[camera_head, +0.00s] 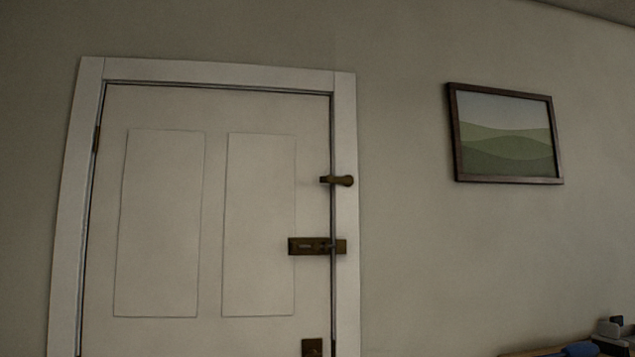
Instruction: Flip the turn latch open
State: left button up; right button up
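A white panelled door (211,220) stands shut in its white frame (346,130). A small brown turn latch (338,181) sits high on the right edge of the door, at the frame. It lies level and reaches across the gap between door and frame. Below it is a brown bolt-like fitting (300,246), also spanning the gap. Neither of my grippers is in view.
A brown plate (312,347) on the door is cut off by the bottom edge. A framed landscape picture (506,136) hangs on the wall to the right. Blue and grey items (581,349) stand on a surface at the bottom right. Hinges are on the door's left.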

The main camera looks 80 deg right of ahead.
aim_at(329, 179)
jog(key=z, duration=2.85)
jog(key=i+l+u, duration=0.35)
jog(key=i+l, duration=1.05)
jog(key=k+l, duration=0.05)
jog(key=l, duration=0.05)
